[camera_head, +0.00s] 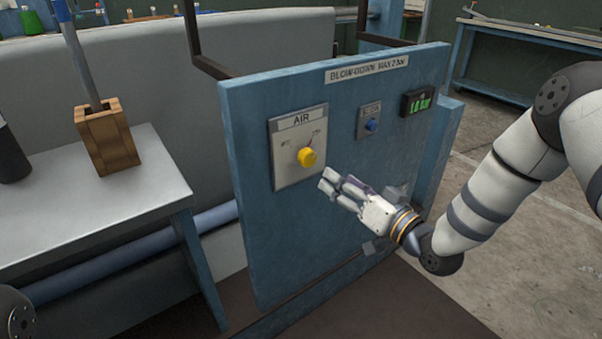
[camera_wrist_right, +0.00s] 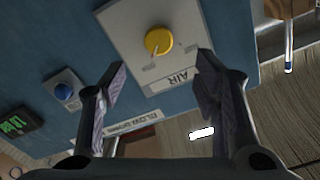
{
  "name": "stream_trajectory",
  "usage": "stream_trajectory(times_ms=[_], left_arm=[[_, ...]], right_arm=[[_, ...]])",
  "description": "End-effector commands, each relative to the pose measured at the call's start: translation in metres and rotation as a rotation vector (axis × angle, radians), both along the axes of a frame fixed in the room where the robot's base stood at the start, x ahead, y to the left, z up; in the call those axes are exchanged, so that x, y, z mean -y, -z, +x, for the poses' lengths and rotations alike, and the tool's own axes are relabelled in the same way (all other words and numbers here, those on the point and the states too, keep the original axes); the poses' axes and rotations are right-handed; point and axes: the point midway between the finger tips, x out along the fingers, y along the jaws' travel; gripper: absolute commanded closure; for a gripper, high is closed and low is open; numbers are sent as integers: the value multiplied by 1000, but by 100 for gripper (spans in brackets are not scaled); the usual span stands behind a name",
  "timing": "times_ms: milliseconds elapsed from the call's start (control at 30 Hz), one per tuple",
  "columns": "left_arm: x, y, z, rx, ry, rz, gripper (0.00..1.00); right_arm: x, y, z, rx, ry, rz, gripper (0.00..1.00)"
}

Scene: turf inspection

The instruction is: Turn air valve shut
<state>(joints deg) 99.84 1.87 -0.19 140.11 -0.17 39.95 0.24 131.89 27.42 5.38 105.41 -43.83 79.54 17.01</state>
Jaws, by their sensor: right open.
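The air valve is a yellow round knob (camera_head: 307,157) on a light plate marked AIR (camera_head: 285,172), on a blue panel (camera_head: 250,215). My right gripper (camera_head: 328,182) is in front of the panel, just right of and below the knob in the head view. In the right wrist view the knob (camera_wrist_right: 159,41) shows ahead, between and beyond the two open fingers (camera_wrist_right: 160,90). The fingers are apart from the knob and hold nothing. A thin pointer mark shows on the knob in the wrist view. My left gripper is not in view.
A blue button (camera_head: 372,125) and a green-lit display (camera_head: 417,103) sit right of the valve plate. A sign (camera_head: 367,69) tops the panel. A table (camera_head: 150,190) with a wooden block holder (camera_head: 106,137) stands at the left. Open floor lies at the right.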

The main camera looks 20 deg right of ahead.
Motion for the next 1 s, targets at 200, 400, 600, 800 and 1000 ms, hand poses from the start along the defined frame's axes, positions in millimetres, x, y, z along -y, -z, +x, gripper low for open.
stream_trajectory(times_ms=[200, 400, 600, 800, 1000], left_arm=[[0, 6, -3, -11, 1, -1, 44], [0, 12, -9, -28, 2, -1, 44], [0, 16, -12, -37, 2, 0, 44], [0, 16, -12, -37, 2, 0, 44], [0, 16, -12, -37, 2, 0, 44]], right_arm=[[-16, -2, 40, 9, -5, -2, 44], [-32, 0, 86, 5, -4, -2, 44], [-40, -1, 109, 2, -3, -1, 44], [-41, -3, 112, 3, -2, 0, 44], [-41, -3, 112, 2, -2, 0, 71]])
